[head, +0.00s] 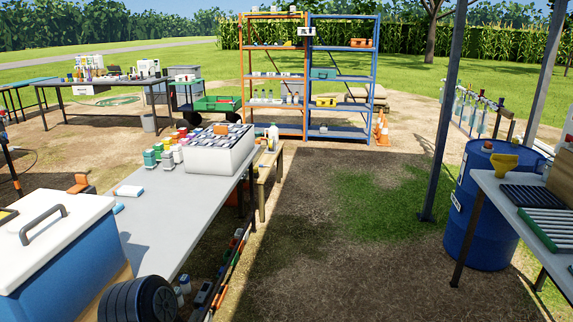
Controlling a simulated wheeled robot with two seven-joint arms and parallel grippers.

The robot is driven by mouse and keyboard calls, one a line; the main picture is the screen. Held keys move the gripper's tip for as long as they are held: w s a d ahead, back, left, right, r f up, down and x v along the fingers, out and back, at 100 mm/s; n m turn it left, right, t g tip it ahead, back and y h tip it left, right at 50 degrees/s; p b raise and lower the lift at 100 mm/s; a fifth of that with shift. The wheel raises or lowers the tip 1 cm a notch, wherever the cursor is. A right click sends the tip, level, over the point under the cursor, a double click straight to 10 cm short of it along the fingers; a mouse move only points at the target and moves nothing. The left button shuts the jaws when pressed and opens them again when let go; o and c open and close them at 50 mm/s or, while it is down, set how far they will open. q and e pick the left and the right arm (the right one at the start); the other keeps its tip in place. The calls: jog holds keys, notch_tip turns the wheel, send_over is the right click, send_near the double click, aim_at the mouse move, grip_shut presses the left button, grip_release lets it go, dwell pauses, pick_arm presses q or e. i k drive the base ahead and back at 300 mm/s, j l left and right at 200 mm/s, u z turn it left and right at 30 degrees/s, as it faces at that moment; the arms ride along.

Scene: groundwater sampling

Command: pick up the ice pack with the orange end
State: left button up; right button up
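No ice pack with a clearly orange end can be made out. A small white block (128,191) with a bluish end lies on the grey table (188,218) on the left. A light blue piece (118,208) lies just in front of it, partly hidden by the blue cooler (62,255) with a white lid and dark handle. An orange item (80,184) shows beyond the table's left edge; I cannot tell what it is. Neither of my grippers is in view.
A white box of dark-topped items (218,150) and several coloured-capped bottles (160,155) stand at the table's far end. A blue barrel (480,215) and a side table stand at the right. Open ground lies between the tables.

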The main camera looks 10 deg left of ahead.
aim_at(128, 191)
jog(key=i+u, duration=0.1)
jog(key=i, duration=0.45)
jog(key=i+l, duration=0.15)
jog(key=i, duration=0.4)
jog(key=i+l+u, duration=0.15)
jog(key=i, duration=0.45)
jog(key=i+l+u, duration=0.1)
jog(key=i, duration=0.45)
jog(key=i+l+u, duration=1)
jog(key=l, duration=0.3)
